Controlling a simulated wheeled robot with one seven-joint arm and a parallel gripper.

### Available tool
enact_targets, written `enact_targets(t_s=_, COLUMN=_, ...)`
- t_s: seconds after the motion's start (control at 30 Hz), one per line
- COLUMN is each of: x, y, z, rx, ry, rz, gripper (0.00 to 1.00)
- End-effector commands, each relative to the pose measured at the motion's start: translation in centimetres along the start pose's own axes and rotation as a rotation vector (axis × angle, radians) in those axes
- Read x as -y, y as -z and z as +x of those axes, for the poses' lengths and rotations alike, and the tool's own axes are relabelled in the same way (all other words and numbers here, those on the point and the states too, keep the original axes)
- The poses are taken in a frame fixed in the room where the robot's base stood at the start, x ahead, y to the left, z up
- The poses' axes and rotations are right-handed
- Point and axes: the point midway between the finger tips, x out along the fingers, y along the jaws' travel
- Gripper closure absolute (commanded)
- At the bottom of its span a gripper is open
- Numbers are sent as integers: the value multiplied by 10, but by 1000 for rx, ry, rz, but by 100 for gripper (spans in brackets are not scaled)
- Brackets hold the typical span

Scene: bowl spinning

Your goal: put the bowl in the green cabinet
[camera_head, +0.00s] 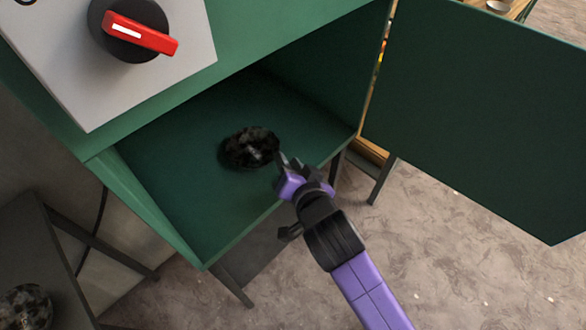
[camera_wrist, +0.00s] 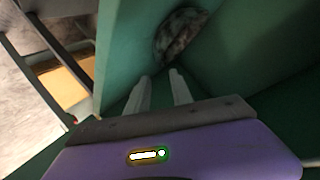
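The green cabinet (camera_head: 190,200) is open, and its door (camera_head: 480,110) is swung out to the right. A dark, mottled bowl (camera_head: 250,147) sits on the cabinet floor inside. My gripper (camera_head: 282,162) is at the cabinet's front opening, just right of the bowl. In the wrist view the two pale fingers of my gripper (camera_wrist: 160,78) are spread with nothing between them. The bowl (camera_wrist: 180,36) lies beyond the fingertips there, with a small gap visible. Part of the fingers is hidden in the head view.
A similar dark, mottled round object (camera_head: 25,307) rests on a dark table (camera_head: 40,255) at the lower left. A red knob (camera_head: 140,33) on a pale panel is above the opening. Cabinet walls and the open door bound the space around my arm.

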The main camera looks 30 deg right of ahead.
Motion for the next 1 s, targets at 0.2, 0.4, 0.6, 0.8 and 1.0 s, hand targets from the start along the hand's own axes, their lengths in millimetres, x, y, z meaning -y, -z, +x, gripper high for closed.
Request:
enact_targets(t_s=0.2, x=0, y=0, z=-27, rx=0, ry=0, rz=1, gripper=73)
enact_targets(t_s=0.4, x=0, y=0, z=-34, rx=-1, ry=0, rz=1, gripper=73)
enact_targets(t_s=0.6, x=-2, y=-2, z=-35, rx=2, ry=1, rz=-5, gripper=73)
enact_targets(t_s=0.8, x=-27, y=-28, z=-64, rx=31, ry=36, rz=-99, gripper=73)
enact_targets(t_s=1.0, x=-62, y=-59, z=-126, rx=49, ry=106, rz=-263, gripper=73)
